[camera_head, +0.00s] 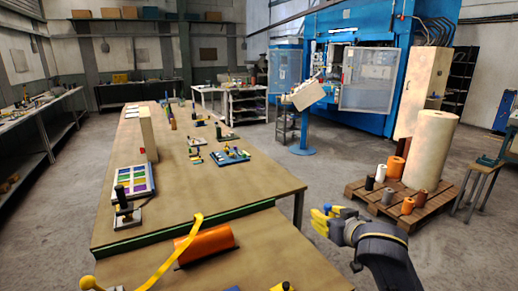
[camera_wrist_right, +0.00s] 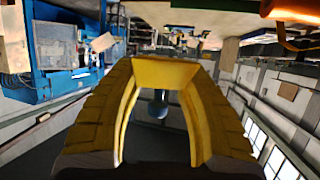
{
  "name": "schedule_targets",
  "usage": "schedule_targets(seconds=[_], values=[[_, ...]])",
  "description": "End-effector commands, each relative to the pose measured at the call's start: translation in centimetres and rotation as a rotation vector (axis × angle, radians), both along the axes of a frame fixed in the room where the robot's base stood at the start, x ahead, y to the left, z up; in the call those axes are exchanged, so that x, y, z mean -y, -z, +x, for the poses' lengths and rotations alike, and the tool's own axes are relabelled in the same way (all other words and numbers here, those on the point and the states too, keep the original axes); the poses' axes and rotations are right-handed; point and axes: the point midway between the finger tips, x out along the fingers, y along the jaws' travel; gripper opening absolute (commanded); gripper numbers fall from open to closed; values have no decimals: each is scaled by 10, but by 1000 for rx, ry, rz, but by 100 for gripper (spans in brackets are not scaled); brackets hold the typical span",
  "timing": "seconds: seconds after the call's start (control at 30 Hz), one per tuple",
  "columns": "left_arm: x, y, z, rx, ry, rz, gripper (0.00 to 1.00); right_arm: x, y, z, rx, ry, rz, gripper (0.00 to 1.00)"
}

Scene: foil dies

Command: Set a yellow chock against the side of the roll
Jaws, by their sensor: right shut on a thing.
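The orange roll (camera_head: 205,244) lies on its side on the near table, with a yellow strap (camera_head: 172,258) running up past its left end. My right gripper (camera_head: 322,220) is out beyond the table's right edge, apart from the roll. In the right wrist view its fingers (camera_wrist_right: 165,88) are shut on a yellow chock (camera_wrist_right: 165,71), which has a dark blue knob (camera_wrist_right: 158,106) between the fingers. An orange edge, likely the roll (camera_wrist_right: 290,9), shows at the top right of that view. Another yellow piece (camera_head: 283,287), perhaps a second chock, is cut off at the bottom edge. My left gripper is not in view.
A long bench (camera_head: 190,190) stands behind the near table, carrying a tray of coloured pieces (camera_head: 132,182) and a blue fixture (camera_head: 230,156). A pallet (camera_head: 377,200) with several rolls stands on the floor at right. The near table right of the roll is mostly clear.

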Motion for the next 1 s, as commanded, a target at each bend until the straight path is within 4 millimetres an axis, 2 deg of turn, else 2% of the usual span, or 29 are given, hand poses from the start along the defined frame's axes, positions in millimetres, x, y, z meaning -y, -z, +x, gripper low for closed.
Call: schedule_targets(seconds=[0.2,0.43,0.7,1.0], values=[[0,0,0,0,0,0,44,6,27,-40,-7,142,7,11],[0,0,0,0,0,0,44,3,57,-69,-6,191,1,11],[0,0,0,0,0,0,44,-4,77,-80,-3,188,2,11],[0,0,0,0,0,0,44,-4,74,-78,0,186,1,11]])
